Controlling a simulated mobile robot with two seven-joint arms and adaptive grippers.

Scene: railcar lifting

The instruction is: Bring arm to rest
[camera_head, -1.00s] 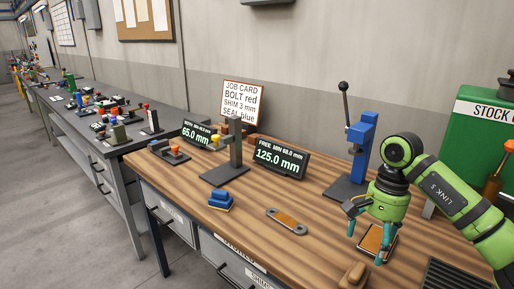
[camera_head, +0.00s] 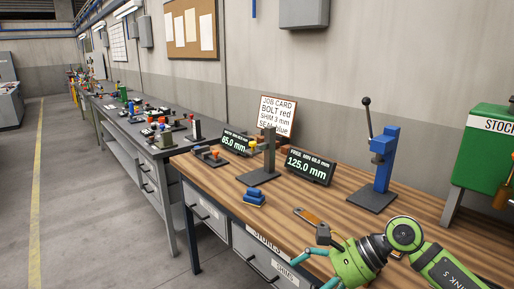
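My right arm comes in from the lower right, and its green gripper (camera_head: 318,268) with teal fingertips points left over the front edge of the wooden bench (camera_head: 345,205). Its fingers are spread apart and nothing shows between them. A flat plate with an orange-brown face (camera_head: 305,215) lies on the bench just beyond the gripper, partly hidden by it. My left gripper is not in view.
A blue press (camera_head: 384,160) with a black lever stands at the back. A grey post stand (camera_head: 268,160), two displays, a job card (camera_head: 277,115) and a blue block (camera_head: 255,198) are on the bench. A green cabinet (camera_head: 487,155) is at right. The floor at left is clear.

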